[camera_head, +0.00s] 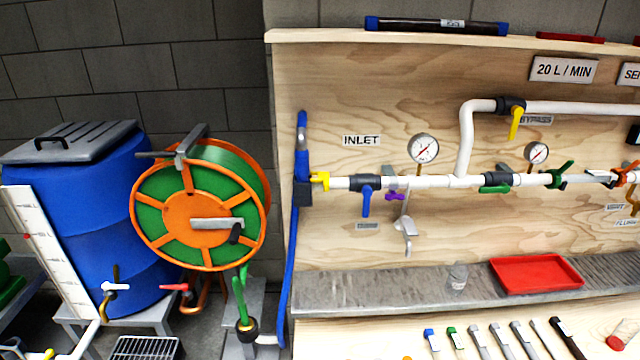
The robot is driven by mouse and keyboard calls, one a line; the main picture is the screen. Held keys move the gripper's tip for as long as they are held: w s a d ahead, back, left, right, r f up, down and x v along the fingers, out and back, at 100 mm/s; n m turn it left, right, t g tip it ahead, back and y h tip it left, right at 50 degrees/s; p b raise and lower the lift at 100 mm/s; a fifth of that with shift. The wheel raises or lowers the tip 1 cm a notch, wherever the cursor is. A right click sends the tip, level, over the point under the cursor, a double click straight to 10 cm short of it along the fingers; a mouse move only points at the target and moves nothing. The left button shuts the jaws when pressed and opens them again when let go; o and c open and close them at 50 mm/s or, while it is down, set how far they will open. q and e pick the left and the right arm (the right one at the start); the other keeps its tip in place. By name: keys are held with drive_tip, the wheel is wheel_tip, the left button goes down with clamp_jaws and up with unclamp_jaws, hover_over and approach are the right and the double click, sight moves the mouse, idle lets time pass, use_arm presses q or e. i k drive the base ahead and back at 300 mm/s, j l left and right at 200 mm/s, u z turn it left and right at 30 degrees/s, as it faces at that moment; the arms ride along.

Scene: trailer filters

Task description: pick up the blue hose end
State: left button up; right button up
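A blue hose (290,270) runs down the left edge of the wooden panel and curves away near the floor. At its upper part, a blue upright piece (301,150) stands above a dark block (302,193), just left of the yellow fitting (320,181) on the white inlet pipe. I cannot tell which part is the loose hose end, or whether it is joined to the fitting. Neither of my grippers is in view.
An orange and green hose reel (200,215) and a blue barrel (75,215) stand left of the panel. A grey ledge (400,290) holds a clear cup (457,276) and a red tray (537,273). Several tools lie on the wooden surface below.

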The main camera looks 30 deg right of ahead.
sight(301, 153)
drive_tip(key=i+j, duration=0.5)
drive_tip(key=i, duration=0.15)
drive_tip(key=i+j+z, duration=0.2)
drive_tip(key=z, duration=0.15)
drive_tip(key=i+j+z, duration=0.2)
drive_tip(key=z, duration=0.2)
drive_tip(key=i+j+z, duration=0.15)
drive_tip(key=j+z, duration=0.2)
